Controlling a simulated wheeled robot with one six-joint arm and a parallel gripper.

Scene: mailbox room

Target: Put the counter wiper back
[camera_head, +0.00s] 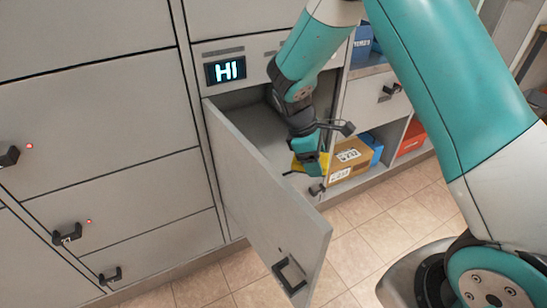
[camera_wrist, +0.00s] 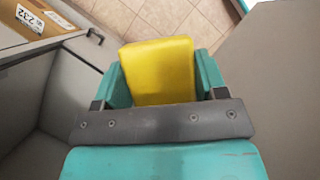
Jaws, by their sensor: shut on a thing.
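My gripper (camera_head: 312,152) is shut on a yellow, flat, block-like thing, the counter wiper (camera_head: 299,167). It is at the mouth of an open locker compartment (camera_head: 248,112), beside the inner side of its swung-open door (camera_head: 262,190). In the wrist view the yellow counter wiper (camera_wrist: 158,68) sits between the two teal fingers of my gripper (camera_wrist: 160,80). Its near end is hidden behind the dark bar of the gripper. Floor tiles show beyond its far end.
The open grey door with a black handle (camera_head: 290,274) juts out over the tiled floor (camera_head: 365,232). A cardboard box (camera_head: 350,156) and blue boxes stand in cubbies to the right. A "HI" display (camera_head: 225,70) is above the compartment. Closed lockers fill the left.

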